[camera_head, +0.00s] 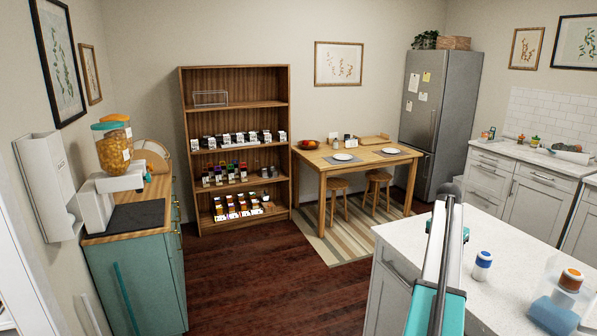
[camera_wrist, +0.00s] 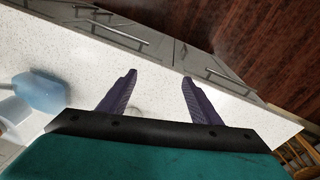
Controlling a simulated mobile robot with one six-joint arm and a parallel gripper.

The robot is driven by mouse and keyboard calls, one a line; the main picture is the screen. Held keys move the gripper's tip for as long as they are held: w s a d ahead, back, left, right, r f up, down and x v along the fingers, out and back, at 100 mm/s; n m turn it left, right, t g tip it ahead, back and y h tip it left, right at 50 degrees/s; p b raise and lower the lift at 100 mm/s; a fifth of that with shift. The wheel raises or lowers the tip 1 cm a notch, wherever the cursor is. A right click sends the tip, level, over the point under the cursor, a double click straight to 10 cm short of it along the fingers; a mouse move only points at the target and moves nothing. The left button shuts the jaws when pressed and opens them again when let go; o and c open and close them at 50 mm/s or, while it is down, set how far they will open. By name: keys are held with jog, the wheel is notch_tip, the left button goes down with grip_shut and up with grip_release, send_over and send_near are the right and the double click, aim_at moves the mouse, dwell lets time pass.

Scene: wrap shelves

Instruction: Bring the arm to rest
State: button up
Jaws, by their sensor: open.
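My gripper (camera_wrist: 158,82) shows in the wrist view with its two dark fingers spread apart and nothing between them. It is over the white speckled counter (camera_wrist: 235,98), near the edge with the drawer fronts. In the head view my arm reaches forward over the near counter (camera_head: 520,245) at the lower right. The gripper's fingers cannot be made out in that view.
A blue-capped white bottle (camera_head: 482,266) and a clear container (camera_head: 556,312) with a blue bottom stand on the near counter. A wooden shelf (camera_head: 236,71), a table (camera_head: 340,165) and a fridge (camera_head: 437,120) stand farther back.

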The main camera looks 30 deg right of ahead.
jog(key=w+a+f+n+g+y+b, duration=0.1)
jog(key=w+a+f+n, duration=0.1)
jog(key=w+a+f, duration=0.55)
jog(key=w+a+f+n, duration=0.2)
jog(key=w+a+f, duration=0.1)
jog(key=a+f, duration=0.85)
jog(key=w+a+f+n+g+y+b, duration=0.1)
jog(key=w+a+f, duration=0.5)
jog(key=a, duration=0.5)
jog(key=s+a+f+n+g, duration=0.1)
jog(key=s+a+f+n, duration=0.1)
jog(key=a+f, duration=0.65)
jog(key=s+a+f+n+g, duration=0.1)
jog(key=s+a+f+n, duration=0.1)
jog(key=a+f, duration=0.65)
jog(key=s+a+f+n+b, duration=0.1)
jog(key=s+a+f+n, duration=0.3)
jog(key=s+a, duration=0.8)
jog(key=s+a+f+n+h+b, duration=0.1)
jog(key=s+a+f+n, duration=0.3)
jog(key=s+a, duration=0.8)
jog(key=shift+s+a+f+n+g, duration=0.15)
jog(key=shift+s+f+n+g, duration=0.2)
jog(key=shift+f, duration=0.2)
